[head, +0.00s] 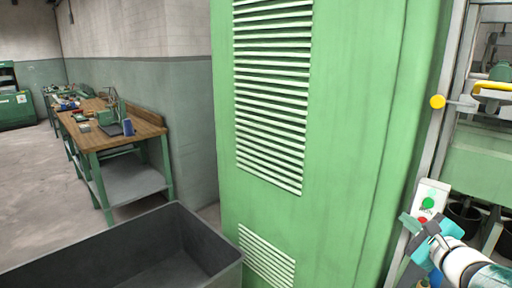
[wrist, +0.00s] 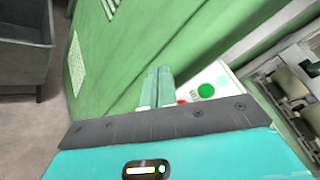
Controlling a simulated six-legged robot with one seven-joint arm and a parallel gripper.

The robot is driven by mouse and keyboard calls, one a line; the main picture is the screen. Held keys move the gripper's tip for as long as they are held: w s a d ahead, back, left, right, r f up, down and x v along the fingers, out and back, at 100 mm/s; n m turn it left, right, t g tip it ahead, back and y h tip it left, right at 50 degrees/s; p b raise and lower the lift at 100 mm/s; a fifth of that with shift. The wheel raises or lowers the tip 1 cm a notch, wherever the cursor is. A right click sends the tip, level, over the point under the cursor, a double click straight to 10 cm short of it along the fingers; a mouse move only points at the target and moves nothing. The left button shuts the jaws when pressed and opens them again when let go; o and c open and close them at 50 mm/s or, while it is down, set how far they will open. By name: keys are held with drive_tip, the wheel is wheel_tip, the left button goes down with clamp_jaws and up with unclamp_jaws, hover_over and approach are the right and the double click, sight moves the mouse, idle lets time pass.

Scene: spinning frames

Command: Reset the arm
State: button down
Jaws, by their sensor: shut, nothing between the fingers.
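My gripper (head: 416,226) is at the lower right in the head view, in front of the edge of a green machine cabinet (head: 340,140). In the wrist view my gripper (wrist: 157,85) has its two fingers together, with nothing between them. A white control panel (head: 428,200) with a green button and a red button is just above and right of the gripper in the head view. The panel (wrist: 208,85) also shows right beside the fingertips in the wrist view, with the red button partly hidden. I cannot tell whether the fingers touch the panel.
A dark open bin (head: 205,250) stands at the lower left, by the cabinet. A wooden workbench (head: 140,132) with tools is further back left. The floor at far left is clear.

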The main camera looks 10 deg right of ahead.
drive_tip(key=s+a+f+n+g+y, duration=0.1)
drive_tip(key=s+a+n+g+y, duration=0.2)
drive_tip(key=a+n, duration=0.65)
drive_tip(key=s+a+f+n+g+y, duration=0.2)
drive_tip(key=a+n+g+y, duration=0.2)
drive_tip(key=a, duration=1)
drive_tip(key=s+a+f+n+g+h, duration=0.1)
drive_tip(key=s+n+g+h, duration=0.1)
drive_tip(key=s+n, duration=0.3)
drive_tip(key=s+a+f+n+g+h, duration=0.2)
drive_tip(key=s+n+h, duration=0.2)
drive_tip(key=n, duration=0.3)
drive_tip(key=shift+s+a+h, duration=0.15)
drive_tip(key=shift+s+h, duration=0.25)
drive_tip(key=shift+s, duration=0.2)
drive_tip(key=shift+f, duration=0.1)
